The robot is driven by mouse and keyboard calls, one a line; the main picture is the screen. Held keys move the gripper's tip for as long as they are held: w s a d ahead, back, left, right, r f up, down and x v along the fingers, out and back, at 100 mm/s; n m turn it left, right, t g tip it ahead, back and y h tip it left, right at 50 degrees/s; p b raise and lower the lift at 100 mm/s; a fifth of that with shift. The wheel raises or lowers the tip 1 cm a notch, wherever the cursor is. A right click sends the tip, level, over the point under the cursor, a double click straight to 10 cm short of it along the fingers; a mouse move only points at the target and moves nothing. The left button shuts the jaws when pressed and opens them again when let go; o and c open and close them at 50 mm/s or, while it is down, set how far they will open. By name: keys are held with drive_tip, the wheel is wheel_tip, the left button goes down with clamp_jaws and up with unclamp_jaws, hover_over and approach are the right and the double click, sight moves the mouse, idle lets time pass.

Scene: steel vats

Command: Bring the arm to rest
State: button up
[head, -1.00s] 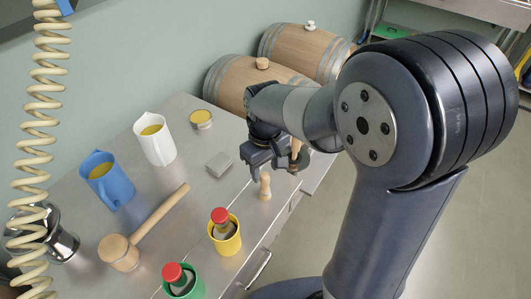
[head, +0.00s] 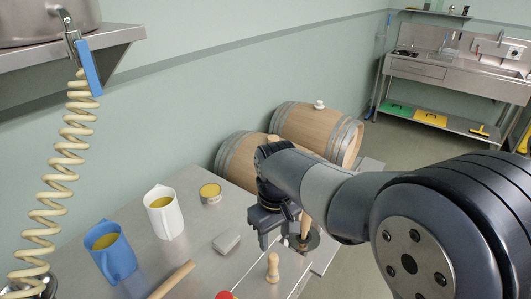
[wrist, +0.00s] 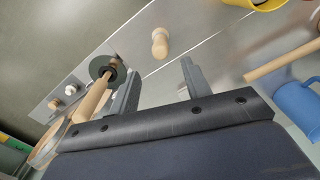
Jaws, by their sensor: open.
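My arm (head: 345,195) reaches from the lower right over the steel table. My gripper (head: 270,235) is open and points down near the table's right edge. It also shows in the wrist view (wrist: 158,85), with its two fingers apart and nothing between them. A small wooden peg (head: 273,268) stands on the table just in front of the gripper; in the wrist view the peg (wrist: 160,43) lies beyond the fingertips, apart from them. A wooden-handled tool with a dark disc (head: 305,236) is close to the right of the gripper; I cannot tell whether they touch.
A mallet handle (head: 173,280) lies in front. A coiled hose (head: 65,170) hangs left.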

sight(274, 256)
wheel_tip(274, 256, down, 12)
drive_tip(key=shift+r, duration=0.25)
wheel_tip(274, 256, up, 3)
drive_tip(key=shift+r, duration=0.75)
